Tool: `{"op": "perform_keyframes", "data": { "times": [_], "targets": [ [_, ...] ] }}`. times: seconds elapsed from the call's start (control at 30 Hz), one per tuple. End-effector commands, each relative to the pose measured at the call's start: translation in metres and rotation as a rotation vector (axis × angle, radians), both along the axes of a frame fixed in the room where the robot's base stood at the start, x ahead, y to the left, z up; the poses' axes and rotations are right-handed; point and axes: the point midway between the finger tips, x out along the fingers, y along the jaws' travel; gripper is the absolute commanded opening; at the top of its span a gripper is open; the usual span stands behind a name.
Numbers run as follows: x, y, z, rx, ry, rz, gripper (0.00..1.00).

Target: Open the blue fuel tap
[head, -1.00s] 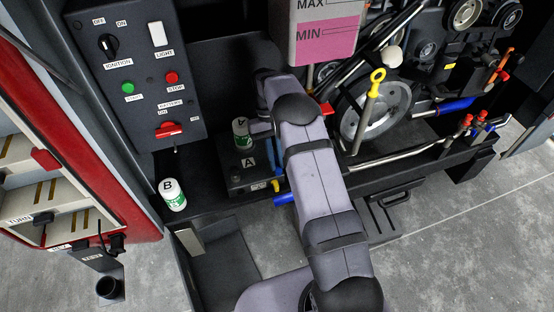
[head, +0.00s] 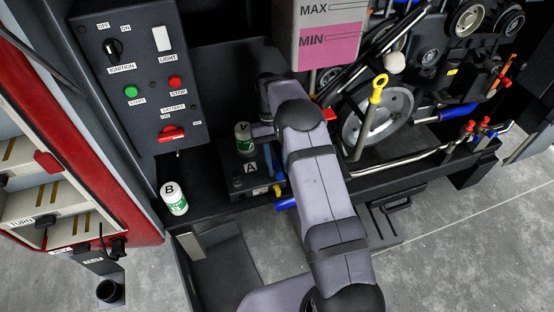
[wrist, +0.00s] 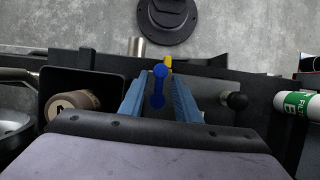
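The blue fuel tap (wrist: 158,84) shows in the wrist view as a blue handle with a rounded end. It stands between the two blue fingers of my gripper (wrist: 158,98). The fingers are apart, and a narrow gap seems to show on each side of the handle. A yellow part (wrist: 168,62) shows just behind the tap.
The wrist view shows a black knob (wrist: 236,100) right of the fingers and a brown cylinder (wrist: 72,103) at left. A yellow-ringed dipstick (head: 377,90) stands at right.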

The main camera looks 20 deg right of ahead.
Motion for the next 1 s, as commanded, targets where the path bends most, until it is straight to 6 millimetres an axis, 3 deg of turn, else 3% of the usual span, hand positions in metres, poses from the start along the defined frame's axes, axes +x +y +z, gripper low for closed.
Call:
{"op": "perform_keyframes", "data": {
  "times": [0.6,1.0],
  "targets": [
    [0.024,0.000,0.054,0.000,-0.004,0.000,0.30],
    [0.028,0.000,0.067,0.000,-0.002,0.000,0.30]
  ]
}}
